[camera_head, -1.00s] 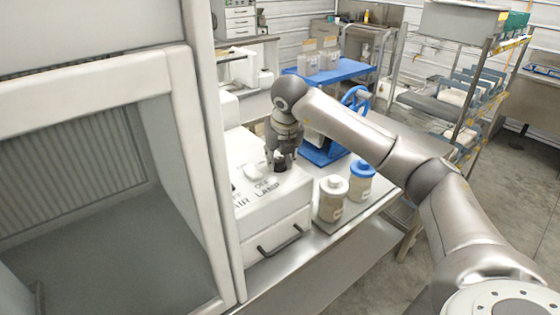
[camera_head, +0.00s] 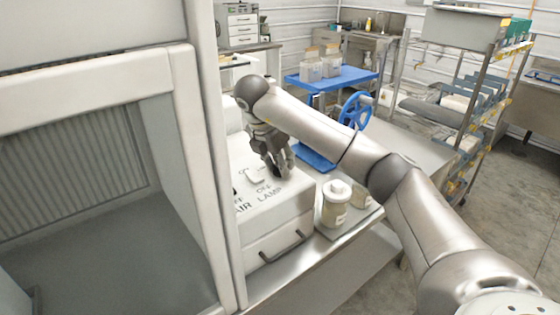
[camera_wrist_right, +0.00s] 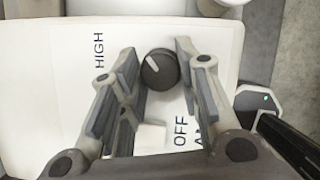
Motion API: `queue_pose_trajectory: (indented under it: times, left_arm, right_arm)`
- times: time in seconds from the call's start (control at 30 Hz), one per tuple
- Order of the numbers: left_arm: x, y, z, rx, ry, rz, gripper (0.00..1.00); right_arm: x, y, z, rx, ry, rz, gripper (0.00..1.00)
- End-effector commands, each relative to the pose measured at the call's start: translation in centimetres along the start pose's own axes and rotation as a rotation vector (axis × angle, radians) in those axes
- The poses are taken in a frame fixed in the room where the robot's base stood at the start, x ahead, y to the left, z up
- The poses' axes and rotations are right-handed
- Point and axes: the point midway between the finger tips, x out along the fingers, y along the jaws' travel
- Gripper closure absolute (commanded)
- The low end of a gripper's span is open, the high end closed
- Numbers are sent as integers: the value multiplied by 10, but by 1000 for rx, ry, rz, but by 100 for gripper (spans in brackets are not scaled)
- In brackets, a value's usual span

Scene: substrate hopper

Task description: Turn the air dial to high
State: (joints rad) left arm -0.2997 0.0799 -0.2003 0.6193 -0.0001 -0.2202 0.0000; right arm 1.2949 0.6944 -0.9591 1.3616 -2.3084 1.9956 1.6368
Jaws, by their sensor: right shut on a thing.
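In the right wrist view a round black dial (camera_wrist_right: 158,70) with a white pointer mark sits on the white panel between the fingers of my right gripper (camera_wrist_right: 155,82). The pointer mark slants to the upper left, toward the side of the HIGH label (camera_wrist_right: 98,50). An OFF label (camera_wrist_right: 181,132) is below it, with more lettering partly covered by a finger. In the head view my right gripper (camera_head: 280,168) is down at the white control box (camera_head: 272,225), closed on the dial, which it mostly hides. My left gripper is not in view.
A white switch (camera_head: 254,175) stands near the LAMP label (camera_head: 270,197). A white-lidded jar (camera_head: 335,205) is on the bench right of the box, close below my right arm. A large white cabinet (camera_head: 205,140) stands to the left. A blue wheel (camera_head: 355,110) is behind the arm.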

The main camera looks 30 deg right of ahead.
Motion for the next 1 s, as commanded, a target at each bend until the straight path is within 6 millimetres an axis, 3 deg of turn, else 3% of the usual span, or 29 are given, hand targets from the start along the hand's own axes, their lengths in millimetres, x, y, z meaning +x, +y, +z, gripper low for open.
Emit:
queue_pose_trajectory:
  times: [0.33, 0.9, 0.93, 1.0]
  left_arm:
    - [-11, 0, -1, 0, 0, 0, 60]
    - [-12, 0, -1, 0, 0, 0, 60]
    - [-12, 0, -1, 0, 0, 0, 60]
    - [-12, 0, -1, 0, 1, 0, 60]
  right_arm:
    - [-1, 1, 1, 143, 1, -59, 93]
    - [0, 1, 0, 172, 1, -70, 93]
    - [0, 1, 0, 172, 1, -70, 67]
    - [0, 1, 0, 172, 1, -70, 58]
